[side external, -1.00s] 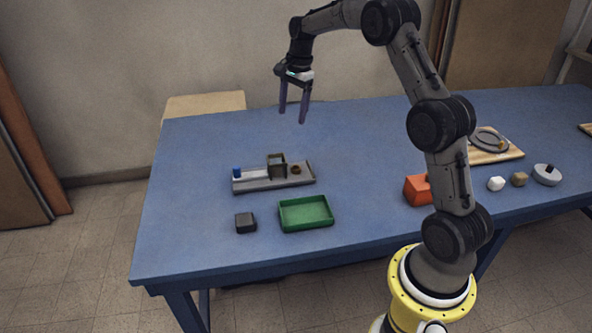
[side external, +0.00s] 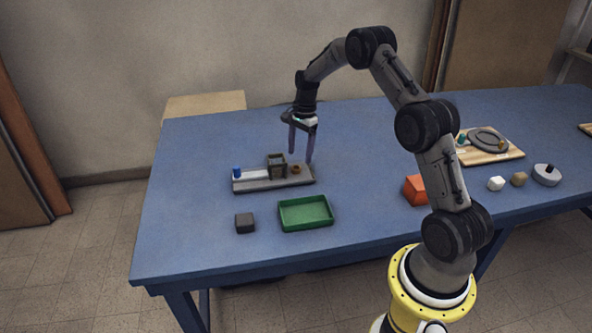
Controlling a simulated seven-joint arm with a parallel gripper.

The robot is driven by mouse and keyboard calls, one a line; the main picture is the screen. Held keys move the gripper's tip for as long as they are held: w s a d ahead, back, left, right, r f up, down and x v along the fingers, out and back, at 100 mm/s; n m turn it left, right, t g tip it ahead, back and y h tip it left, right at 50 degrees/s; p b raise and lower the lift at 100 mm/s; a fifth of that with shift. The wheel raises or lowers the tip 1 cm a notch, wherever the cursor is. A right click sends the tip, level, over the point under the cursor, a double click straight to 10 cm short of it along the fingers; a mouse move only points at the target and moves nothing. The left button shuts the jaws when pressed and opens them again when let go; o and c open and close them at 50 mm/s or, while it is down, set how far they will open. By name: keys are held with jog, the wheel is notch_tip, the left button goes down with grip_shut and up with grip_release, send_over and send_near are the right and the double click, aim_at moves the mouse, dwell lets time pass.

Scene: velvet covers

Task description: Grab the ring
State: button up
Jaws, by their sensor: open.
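A small brown ring (side external: 296,170) sits near the right end of a grey base board (side external: 262,184). A dark open frame (side external: 277,166) stands on the board just left of it, and a small blue piece (side external: 237,173) is at the board's left end. My gripper (side external: 300,158) is open and points down, its two fingers above or around the ring's place. I cannot tell from this view whether the fingers are on either side of the ring. Nothing is seen between the fingers.
A green tray (side external: 306,225) and a dark block (side external: 245,223) lie in front of the board. To the right are an orange block (side external: 416,190), a white piece (side external: 496,184), a brown piece (side external: 519,179) and a wooden board (side external: 508,156) with a grey plate. The table's left back is clear.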

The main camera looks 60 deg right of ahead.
aim_at(296, 167)
jog(key=f, duration=0.3)
jog(key=a+f, duration=0.1)
jog(key=shift+w+f, duration=0.35)
grip_shut()
